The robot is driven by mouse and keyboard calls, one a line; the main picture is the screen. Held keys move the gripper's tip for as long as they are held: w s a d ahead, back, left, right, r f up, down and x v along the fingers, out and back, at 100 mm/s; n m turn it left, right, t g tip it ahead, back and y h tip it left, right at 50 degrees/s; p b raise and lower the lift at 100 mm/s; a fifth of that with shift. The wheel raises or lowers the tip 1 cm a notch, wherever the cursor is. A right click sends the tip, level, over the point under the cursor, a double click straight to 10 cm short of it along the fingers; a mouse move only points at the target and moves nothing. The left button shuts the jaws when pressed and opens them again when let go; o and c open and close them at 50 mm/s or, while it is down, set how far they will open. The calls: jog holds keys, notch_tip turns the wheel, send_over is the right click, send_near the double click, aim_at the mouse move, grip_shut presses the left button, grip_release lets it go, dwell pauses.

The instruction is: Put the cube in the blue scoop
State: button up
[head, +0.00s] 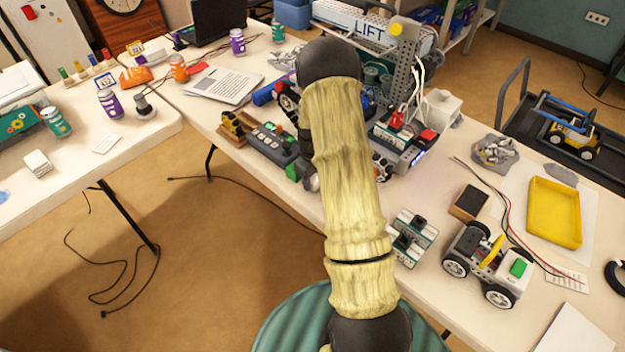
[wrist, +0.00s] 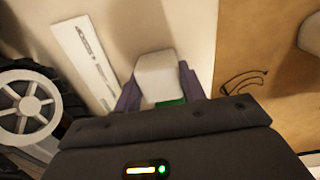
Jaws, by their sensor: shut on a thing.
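In the wrist view my gripper (wrist: 159,84) has its purple fingers closed on a pale, boxy block, which I take for the cube (wrist: 157,72). A green strip (wrist: 170,103) shows below the block, nearer the palm; I cannot tell what it belongs to. In the head view my gripper is largely hidden behind my arm, near the table's front edge. No scoop shows clearly. A blue object (head: 265,93) lies on the table left of my arm; I cannot tell whether it is the blue scoop.
A grey control box (head: 274,142) stands left of my arm. A wheeled robot (head: 488,262), a yellow tray (head: 553,212) and a brown block (head: 469,202) are to the right. The LIFT machine (head: 400,70) stands behind. The wrist view shows a spoked wheel (wrist: 28,108) at left and floor at right.

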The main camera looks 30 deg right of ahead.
notch_tip(320, 180, up, 10)
jog(key=shift+f, duration=0.1)
jog(key=shift+a, duration=0.1)
dwell(0.6)
jog(key=s+a+f+m, duration=0.2)
jog(key=a+f+m, duration=0.2)
jog(key=a+f, duration=0.2)
jog(key=shift+a+m, duration=0.3)
jog(key=shift+a, duration=0.8)
jog(key=shift+f, duration=0.1)
